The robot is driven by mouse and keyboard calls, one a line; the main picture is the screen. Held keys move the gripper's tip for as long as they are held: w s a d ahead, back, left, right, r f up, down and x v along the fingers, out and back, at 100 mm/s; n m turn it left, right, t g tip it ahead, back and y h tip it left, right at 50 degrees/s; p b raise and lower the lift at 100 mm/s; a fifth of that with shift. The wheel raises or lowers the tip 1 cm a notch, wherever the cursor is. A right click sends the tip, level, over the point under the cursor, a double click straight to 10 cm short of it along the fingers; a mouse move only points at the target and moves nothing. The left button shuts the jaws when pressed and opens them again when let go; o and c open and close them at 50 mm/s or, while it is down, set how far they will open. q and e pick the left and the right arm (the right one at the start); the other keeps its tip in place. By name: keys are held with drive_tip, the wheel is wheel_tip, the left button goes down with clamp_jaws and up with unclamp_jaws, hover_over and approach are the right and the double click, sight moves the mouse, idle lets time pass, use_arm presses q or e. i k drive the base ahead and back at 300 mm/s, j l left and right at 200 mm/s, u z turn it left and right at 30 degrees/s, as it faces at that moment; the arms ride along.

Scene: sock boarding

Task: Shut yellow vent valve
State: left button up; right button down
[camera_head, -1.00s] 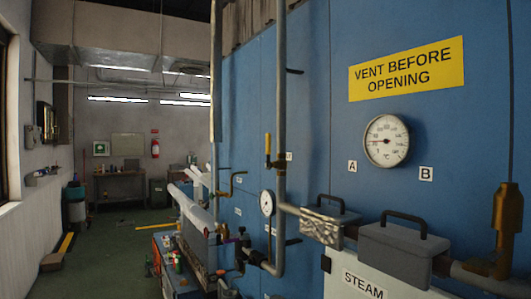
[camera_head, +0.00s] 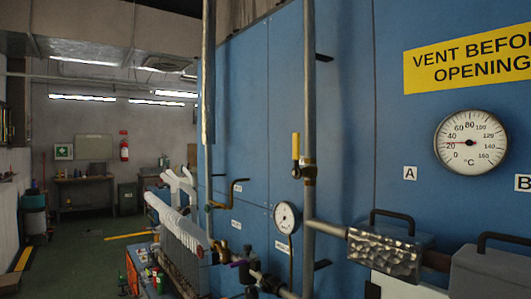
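The yellow vent valve (camera_head: 296,147) is a small lever with a yellow sleeve on the vertical grey pipe (camera_head: 309,100) in front of the blue cabinet. Its yellow handle stands upright, roughly in line with the pipe, above a brass-coloured body (camera_head: 308,171). Neither of my grippers shows in the head view, and nothing touches the valve.
A large temperature dial (camera_head: 471,142) and a yellow "VENT BEFORE OPENING" sign (camera_head: 470,62) are on the blue cabinet (camera_head: 350,130). A smaller gauge (camera_head: 286,217), pipework and a silver box with a black handle (camera_head: 384,254) stick out below. Green floor (camera_head: 80,255) is open at left.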

sight(296, 171)
drive_tip(key=i+j, duration=0.2)
drive_tip(key=j, duration=0.15)
drive_tip(key=i+j+z, duration=0.1)
drive_tip(key=i+j, duration=0.35)
drive_tip(key=j, duration=0.2)
drive_tip(key=i+j+z, duration=0.1)
drive_tip(key=j, duration=0.25)
drive_tip(key=i, duration=0.1)
